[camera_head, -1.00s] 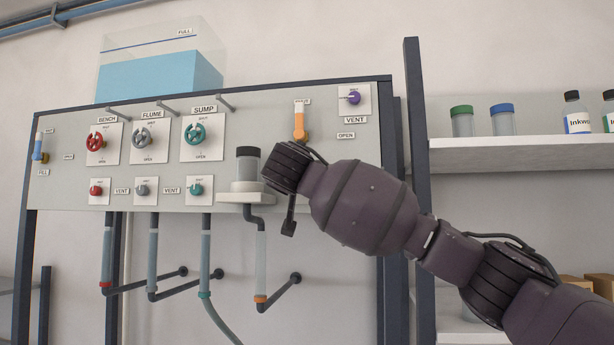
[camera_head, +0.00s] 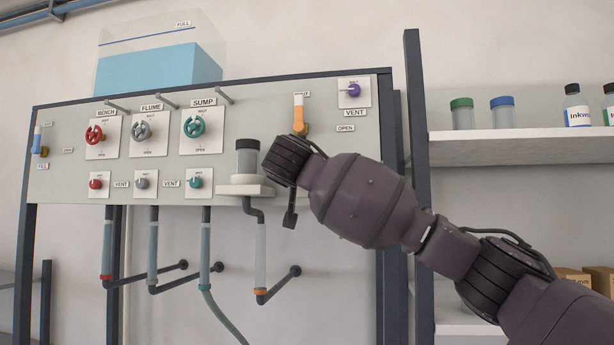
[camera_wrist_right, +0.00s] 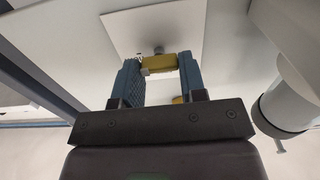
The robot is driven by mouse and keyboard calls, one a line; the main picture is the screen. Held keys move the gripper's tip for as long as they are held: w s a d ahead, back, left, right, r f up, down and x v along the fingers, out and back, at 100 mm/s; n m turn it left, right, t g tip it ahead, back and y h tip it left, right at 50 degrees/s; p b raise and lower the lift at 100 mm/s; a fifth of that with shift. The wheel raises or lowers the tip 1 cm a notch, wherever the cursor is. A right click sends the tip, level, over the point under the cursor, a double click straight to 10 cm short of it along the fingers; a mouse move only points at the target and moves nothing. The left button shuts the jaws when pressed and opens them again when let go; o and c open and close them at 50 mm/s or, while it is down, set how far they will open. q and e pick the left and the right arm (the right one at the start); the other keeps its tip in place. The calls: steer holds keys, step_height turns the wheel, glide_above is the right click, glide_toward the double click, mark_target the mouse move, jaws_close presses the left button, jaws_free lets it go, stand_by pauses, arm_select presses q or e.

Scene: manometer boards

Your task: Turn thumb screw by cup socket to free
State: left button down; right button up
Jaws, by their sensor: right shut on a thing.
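The clear cup (camera_head: 247,160) with a dark top stands on the white cup socket (camera_head: 243,190), a bracket on the board. The wrist of my right arm is just right of the cup in the head view and hides its own gripper there. In the right wrist view my right gripper (camera_wrist_right: 158,62) has its blue fingers on both sides of the yellow thumb screw (camera_wrist_right: 160,64) and is shut on it. The screw sits in front of a white plate (camera_wrist_right: 157,28). How far it is turned cannot be told. My left gripper is not in view.
An orange lever (camera_head: 298,115) stands upright just above my right wrist. A purple vent knob (camera_head: 353,90) is to its upper right. Red, grey and teal valves fill the board's left. A shelf (camera_head: 520,148) with jars and bottles stands at the right.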

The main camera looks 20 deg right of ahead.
arm_select(q)
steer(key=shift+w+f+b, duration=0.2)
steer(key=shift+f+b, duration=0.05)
steer(key=shift+b, duration=0.05)
arm_select(e)
steer(key=shift+w+a+f+n, duration=0.1)
steer(key=shift+n, duration=4.3)
steer(key=shift+a+f+n, duration=0.1)
steer(key=shift+n, duration=4.3)
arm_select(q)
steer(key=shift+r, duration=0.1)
arm_select(e)
steer(key=o, duration=0.9)
